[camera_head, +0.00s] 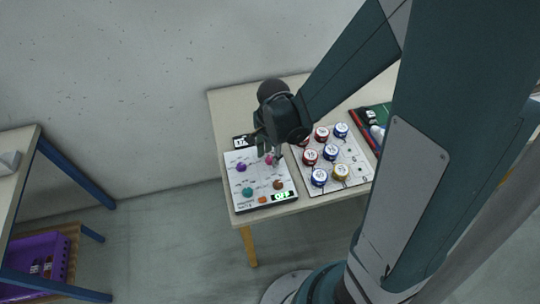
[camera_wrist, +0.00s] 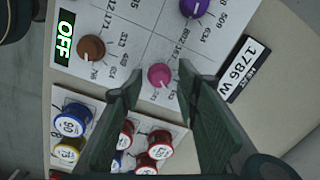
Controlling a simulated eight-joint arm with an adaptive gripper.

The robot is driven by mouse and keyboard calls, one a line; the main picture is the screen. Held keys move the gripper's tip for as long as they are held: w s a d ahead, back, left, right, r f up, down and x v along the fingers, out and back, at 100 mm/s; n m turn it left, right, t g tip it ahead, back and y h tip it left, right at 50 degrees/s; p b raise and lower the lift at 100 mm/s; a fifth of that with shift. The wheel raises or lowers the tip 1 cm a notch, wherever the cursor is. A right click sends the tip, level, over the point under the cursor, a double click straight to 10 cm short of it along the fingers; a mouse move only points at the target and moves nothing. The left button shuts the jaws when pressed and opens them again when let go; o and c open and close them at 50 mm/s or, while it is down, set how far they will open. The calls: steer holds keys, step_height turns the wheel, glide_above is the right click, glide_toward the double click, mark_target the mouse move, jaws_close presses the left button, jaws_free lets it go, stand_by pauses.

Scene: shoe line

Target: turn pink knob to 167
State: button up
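The pink knob (camera_wrist: 159,75) sits on a white panel (camera_wrist: 133,42) with printed numbers around each knob. In the wrist view it lies just beyond and between my gripper's (camera_wrist: 158,88) two dark green fingers, which are apart with nothing held. I cannot tell whether the fingertips touch it. The number its pointer marks is too small to read surely. In the head view the pink knob (camera_head: 269,159) shows just below my gripper (camera_head: 268,150), at the panel's upper right.
The panel also has a purple knob (camera_head: 241,167), a brown knob (camera_head: 278,184), a teal knob (camera_head: 247,192) and a green display reading OFF (camera_wrist: 64,38). A label reading 1786 W (camera_wrist: 243,69) lies beside it. A board with several red, blue and yellow round pieces (camera_head: 320,178) adjoins on the right.

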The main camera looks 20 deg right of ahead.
steer(key=shift+c, duration=0.4)
steer(key=c, duration=0.8)
steer(key=shift+n, duration=0.3)
steer(key=n+b, duration=0.2)
steer(key=n, duration=0.3)
steer(key=shift+f, duration=0.1)
steer(key=n+b, duration=0.1)
steer(key=n, duration=0.4)
steer(key=shift+n, duration=0.3)
steer(key=n+b, duration=0.1)
steer(key=n, duration=0.5)
steer(key=shift+g, duration=0.4)
steer(key=n+b, duration=0.1)
steer(key=n, duration=0.5)
steer(key=shift+w+n, duration=0.1)
steer(key=shift+n, duration=0.3)
